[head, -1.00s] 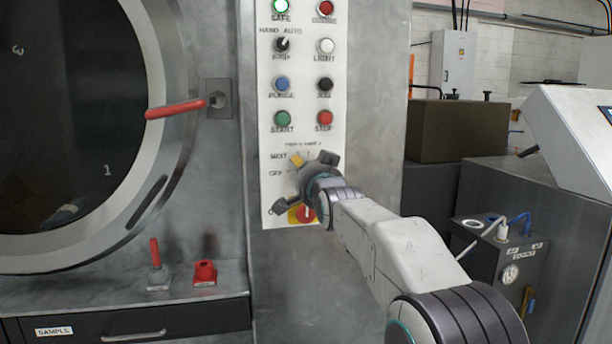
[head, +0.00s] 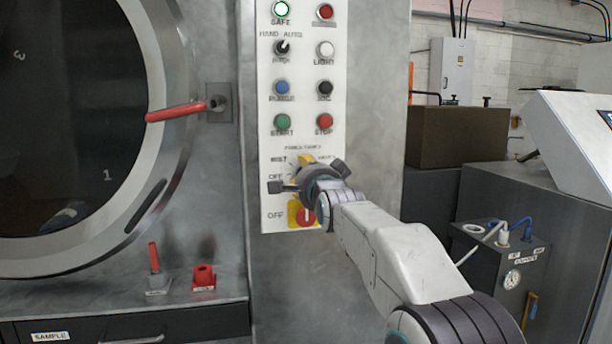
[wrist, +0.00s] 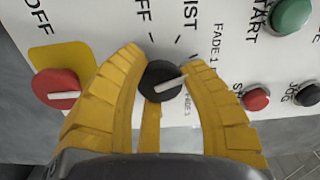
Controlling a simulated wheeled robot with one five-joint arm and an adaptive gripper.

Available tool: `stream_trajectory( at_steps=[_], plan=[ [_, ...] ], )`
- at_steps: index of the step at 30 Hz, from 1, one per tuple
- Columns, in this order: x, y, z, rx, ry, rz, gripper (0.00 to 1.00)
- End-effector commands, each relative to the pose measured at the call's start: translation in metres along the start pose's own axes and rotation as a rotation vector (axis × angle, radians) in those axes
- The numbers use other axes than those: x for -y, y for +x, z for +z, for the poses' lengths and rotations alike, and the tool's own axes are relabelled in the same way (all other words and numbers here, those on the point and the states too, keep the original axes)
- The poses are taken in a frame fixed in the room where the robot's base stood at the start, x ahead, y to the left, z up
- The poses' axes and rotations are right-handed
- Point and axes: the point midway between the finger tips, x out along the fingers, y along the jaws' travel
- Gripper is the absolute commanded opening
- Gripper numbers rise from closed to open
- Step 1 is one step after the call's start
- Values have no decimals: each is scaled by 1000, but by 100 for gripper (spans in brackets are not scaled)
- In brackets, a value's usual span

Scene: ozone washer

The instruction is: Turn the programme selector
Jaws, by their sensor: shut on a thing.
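The programme selector is a black round knob (wrist: 160,80) with a white pointer line. In the wrist view it sits between the yellow fingers of my gripper (wrist: 166,84), which is shut on it. Its pointer line slants up to the right in that view, towards the right finger. In the head view my gripper (head: 306,171) is against the lower part of the white control panel (head: 303,98) and hides the knob. The OFF and MIST labels show left of the gripper there.
A red rotary switch (wrist: 56,89) on a yellow plate is close beside the left finger in the wrist view. Start (head: 282,122) and stop (head: 324,121) buttons sit above my gripper. A red-handled latch (head: 176,111) and round door are to the left.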

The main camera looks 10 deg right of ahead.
Motion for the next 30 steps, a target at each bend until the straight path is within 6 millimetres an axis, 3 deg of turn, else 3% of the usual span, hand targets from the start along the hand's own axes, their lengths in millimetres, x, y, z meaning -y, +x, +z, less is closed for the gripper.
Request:
stream_trajectory(
  at_steps=[11,12,20,30],
  plan=[
    [-1,0,0,0,3,1,6],
    [-1,0,0,0,3,1,41],
    [0,0,0,0,2,1,64],
    [0,-2,0,0,2,0,65]
  ],
)
